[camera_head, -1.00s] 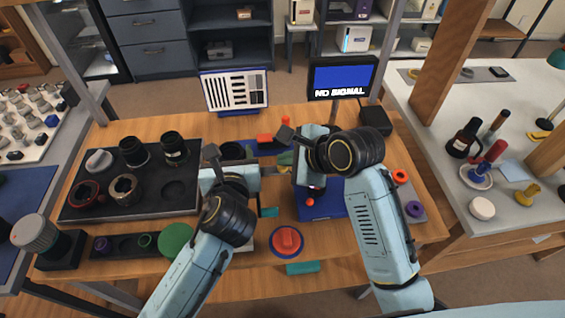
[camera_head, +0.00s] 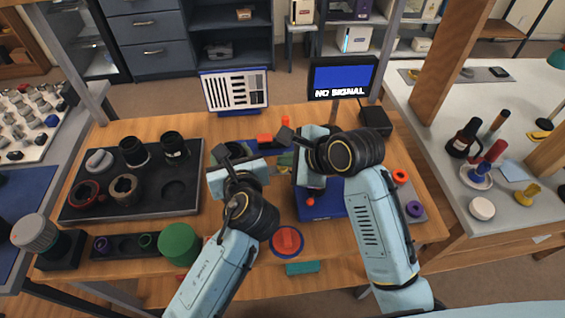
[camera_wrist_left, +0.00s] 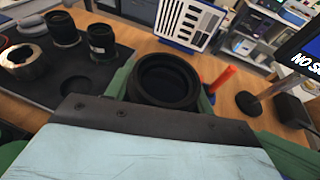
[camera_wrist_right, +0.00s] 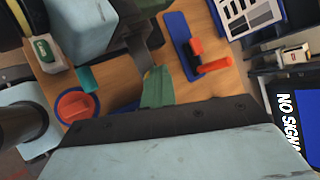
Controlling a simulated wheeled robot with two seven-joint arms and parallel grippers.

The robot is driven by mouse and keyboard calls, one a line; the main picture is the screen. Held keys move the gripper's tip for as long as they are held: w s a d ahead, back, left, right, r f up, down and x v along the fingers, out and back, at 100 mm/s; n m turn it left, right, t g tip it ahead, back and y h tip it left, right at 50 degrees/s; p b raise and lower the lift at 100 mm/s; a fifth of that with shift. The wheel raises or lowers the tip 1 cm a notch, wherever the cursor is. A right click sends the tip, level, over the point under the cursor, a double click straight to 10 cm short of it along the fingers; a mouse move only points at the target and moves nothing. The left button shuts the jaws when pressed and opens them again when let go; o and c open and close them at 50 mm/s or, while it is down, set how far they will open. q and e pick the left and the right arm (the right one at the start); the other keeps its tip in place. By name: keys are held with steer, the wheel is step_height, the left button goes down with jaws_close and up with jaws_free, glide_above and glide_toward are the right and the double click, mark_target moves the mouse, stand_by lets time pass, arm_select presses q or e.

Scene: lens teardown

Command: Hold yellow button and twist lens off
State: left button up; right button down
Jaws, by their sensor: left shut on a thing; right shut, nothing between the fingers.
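My left gripper (camera_head: 236,160) is shut on a black lens barrel (camera_wrist_left: 166,80), between green fingers in the left wrist view. The lens's round open end faces that camera. In the head view the lens (camera_head: 233,150) is partly hidden by the gripper. My right gripper (camera_head: 287,160) is shut and empty to the right of the left one. Its green fingertips (camera_wrist_right: 157,88) are together in the right wrist view.
A dark tray (camera_head: 120,208) at left holds several lenses and has an empty round recess. A red knob on a blue disc (camera_head: 287,241) is at the front. A blue block (camera_head: 322,208) lies under my right arm. A screen (camera_head: 342,78) and test chart (camera_head: 235,90) stand behind.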

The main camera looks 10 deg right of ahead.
steer(key=shift+f, duration=0.1)
arm_select(q)
steer(key=n+g+y, duration=0.1)
steer(key=n+y, duration=0.1)
steer(key=y, duration=0.1)
steer(key=shift+a+n, duration=0.15)
steer(key=shift+n, duration=0.15)
arm_select(e)
steer(key=shift+d, duration=0.1)
arm_select(q)
steer(key=o, duration=1.2)
steer(key=shift+a, duration=0.1)
steer(key=shift+w+f+m+t+h, duration=0.1)
steer(key=shift+f+m+t+h, duration=0.1)
steer(key=shift+m+h, duration=0.4)
steer(key=shift+w+f+m+t+h, duration=0.1)
steer(key=shift+m+t+h, duration=0.1)
steer(key=shift+m+h, duration=0.4)
steer(key=shift+r+m+h, duration=0.1)
steer(key=shift+m+h, duration=0.6)
steer(key=shift+h, duration=0.3)
steer(key=shift+s+d+r+m+t+h, duration=0.15)
steer(key=shift+d+m+h, duration=0.1)
steer(key=shift+m+h, duration=0.15)
steer(key=shift+d+r+m+t+h, duration=0.1)
steer(key=shift+d+m+t+h, duration=0.15)
steer(key=shift+h, duration=0.25)
